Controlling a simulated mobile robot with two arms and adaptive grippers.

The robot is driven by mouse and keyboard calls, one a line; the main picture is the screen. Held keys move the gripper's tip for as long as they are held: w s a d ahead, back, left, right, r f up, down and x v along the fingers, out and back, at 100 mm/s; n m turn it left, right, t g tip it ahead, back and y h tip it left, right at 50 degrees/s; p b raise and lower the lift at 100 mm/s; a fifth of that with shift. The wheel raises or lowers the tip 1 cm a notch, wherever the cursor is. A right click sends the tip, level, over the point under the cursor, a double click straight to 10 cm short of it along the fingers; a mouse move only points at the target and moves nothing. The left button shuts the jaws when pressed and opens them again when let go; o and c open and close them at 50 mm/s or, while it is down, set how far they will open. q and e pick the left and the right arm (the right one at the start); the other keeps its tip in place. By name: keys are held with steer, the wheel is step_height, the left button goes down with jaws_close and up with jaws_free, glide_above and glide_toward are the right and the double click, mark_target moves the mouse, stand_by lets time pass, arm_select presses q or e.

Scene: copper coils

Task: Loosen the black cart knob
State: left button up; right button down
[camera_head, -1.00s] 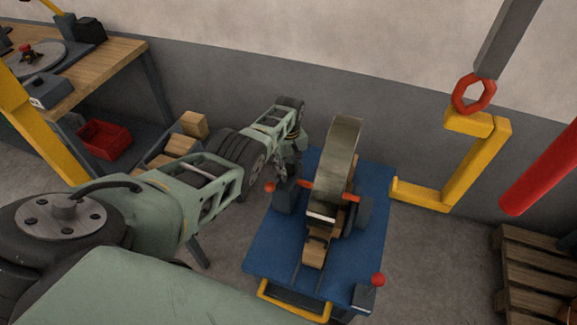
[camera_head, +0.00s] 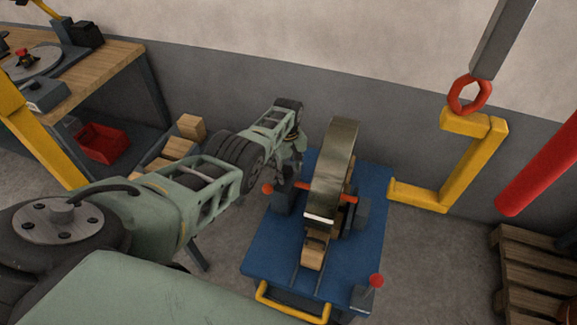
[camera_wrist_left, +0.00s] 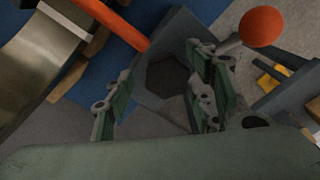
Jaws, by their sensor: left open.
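The black cart knob (camera_wrist_left: 167,75) shows in the left wrist view as a dark hexagonal shape on a dark grey block (camera_wrist_left: 150,50) of the cart. In the head view I cannot make it out near my gripper. My left gripper (camera_wrist_left: 160,98) is open, with one green finger on each side of the knob in the wrist picture; I cannot tell whether they touch it. In the head view my left gripper (camera_head: 290,165) is at the left side of the blue cart (camera_head: 265,250), beside the copper coil (camera_head: 332,170). My right gripper is not in view.
A red-orange ball handle (camera_wrist_left: 261,26) is close to the right finger. An orange bar (camera_wrist_left: 112,22) crosses by the coil. A second red ball lever (camera_head: 376,281) stands at the cart's front corner. A yellow hook (camera_head: 465,165) hangs right. Wooden blocks (camera_head: 190,127) lie left.

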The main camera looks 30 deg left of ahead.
mark_target(288, 170)
arm_select(q)
steer(key=shift+a, duration=0.1)
steer(key=shift+r, duration=0.5)
step_height(288, 170, up, 11)
steer(key=shift+f, duration=0.1)
stand_by(0.5)
